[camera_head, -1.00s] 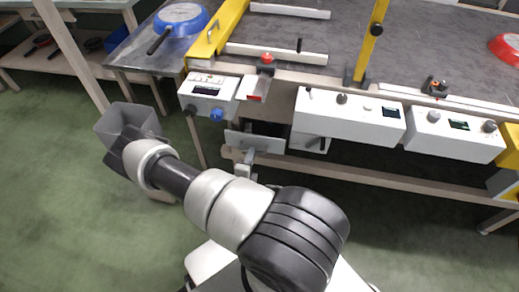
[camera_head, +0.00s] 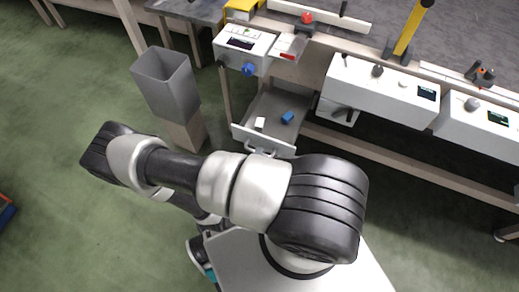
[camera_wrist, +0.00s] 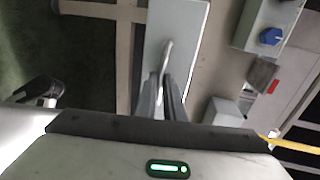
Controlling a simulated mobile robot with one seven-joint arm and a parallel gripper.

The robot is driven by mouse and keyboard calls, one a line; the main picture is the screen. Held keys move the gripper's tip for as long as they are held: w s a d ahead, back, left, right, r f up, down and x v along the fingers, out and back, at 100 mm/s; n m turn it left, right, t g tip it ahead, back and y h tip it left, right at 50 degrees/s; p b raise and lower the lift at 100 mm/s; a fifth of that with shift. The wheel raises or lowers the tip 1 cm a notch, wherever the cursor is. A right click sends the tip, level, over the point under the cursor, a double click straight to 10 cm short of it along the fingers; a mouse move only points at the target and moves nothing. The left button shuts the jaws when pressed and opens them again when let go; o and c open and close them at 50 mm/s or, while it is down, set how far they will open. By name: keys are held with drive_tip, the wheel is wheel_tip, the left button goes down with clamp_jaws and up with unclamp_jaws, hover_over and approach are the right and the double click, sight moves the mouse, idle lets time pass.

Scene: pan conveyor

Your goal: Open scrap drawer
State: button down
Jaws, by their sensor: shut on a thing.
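The scrap drawer (camera_head: 281,148) hangs under the workbench and is pulled out, with its inside showing in the head view. A blue piece (camera_head: 287,117) and a small white piece (camera_head: 259,123) lie in it. In the wrist view, my gripper (camera_wrist: 170,88) is shut on the bar handle (camera_wrist: 167,52) of the drawer's light grey front (camera_wrist: 182,22). In the head view my arm covers most of my gripper; part of the handle (camera_head: 250,149) shows at the drawer front.
A grey bin (camera_head: 168,85) stands on a wooden post left of the drawer. White control boxes (camera_head: 380,90) line the bench edge to the right, and another with a blue knob (camera_head: 248,69) sits above the drawer.

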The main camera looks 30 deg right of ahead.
drive_tip(key=shift+a, duration=0.1)
drive_tip(key=c, duration=1.8)
unclamp_jaws()
drive_tip(key=shift+c, duration=0.2)
drive_tip(key=shift+s, duration=0.1)
drive_tip(key=p+v, duration=0.2)
drive_tip(key=v, duration=1.5)
drive_tip(key=shift+s, duration=0.2)
drive_tip(key=shift+a+r, duration=0.1)
